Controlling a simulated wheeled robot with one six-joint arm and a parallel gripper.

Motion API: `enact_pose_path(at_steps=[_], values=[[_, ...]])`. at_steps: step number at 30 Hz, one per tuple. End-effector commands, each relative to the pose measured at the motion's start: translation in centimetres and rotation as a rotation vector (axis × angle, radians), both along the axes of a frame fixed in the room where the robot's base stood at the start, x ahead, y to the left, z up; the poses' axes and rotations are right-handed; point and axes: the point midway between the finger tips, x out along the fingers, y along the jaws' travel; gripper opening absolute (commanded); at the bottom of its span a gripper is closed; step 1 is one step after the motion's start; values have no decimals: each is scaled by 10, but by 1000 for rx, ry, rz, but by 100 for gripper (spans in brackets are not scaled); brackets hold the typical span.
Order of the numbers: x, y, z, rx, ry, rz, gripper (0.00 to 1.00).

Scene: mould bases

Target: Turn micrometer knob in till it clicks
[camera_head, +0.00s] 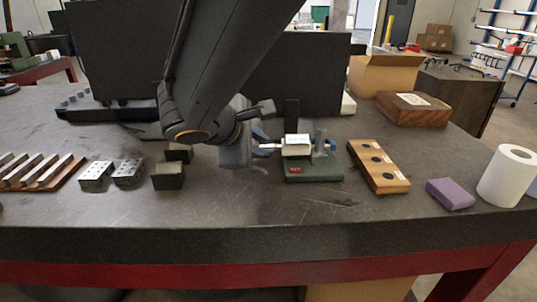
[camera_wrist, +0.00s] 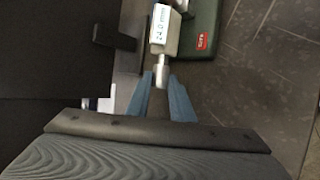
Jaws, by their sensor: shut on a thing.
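The micrometer (camera_head: 297,147) has a pale body and sits in a stand on a dark green base (camera_head: 313,172) with a red label. In the wrist view its white display face (camera_wrist: 160,24) shows digits that I cannot read surely. Its silvery knob (camera_wrist: 162,74) points toward my gripper; in the head view it (camera_head: 269,146) sticks out to the left. My gripper (camera_wrist: 161,88) has two blue fingers, one on each side of the knob, and is shut on it. The knob's end between the fingers is partly hidden.
Dark and drilled metal blocks (camera_head: 129,173) stand to the left. A wooden holder with dark round spots (camera_head: 378,168), a purple block (camera_head: 450,194) and a white roll (camera_head: 508,176) are to the right. A large dark panel (camera_head: 310,75) stands behind. The bench front is clear.

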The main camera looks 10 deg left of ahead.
Motion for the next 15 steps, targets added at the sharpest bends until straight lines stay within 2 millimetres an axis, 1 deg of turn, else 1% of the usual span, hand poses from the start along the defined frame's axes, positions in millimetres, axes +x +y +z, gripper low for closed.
enact_pose_path(at_steps=[1,15], values=[[1,0,-6,7,-23,2,0],[-3,-1,-10,57,-232,2,0]])
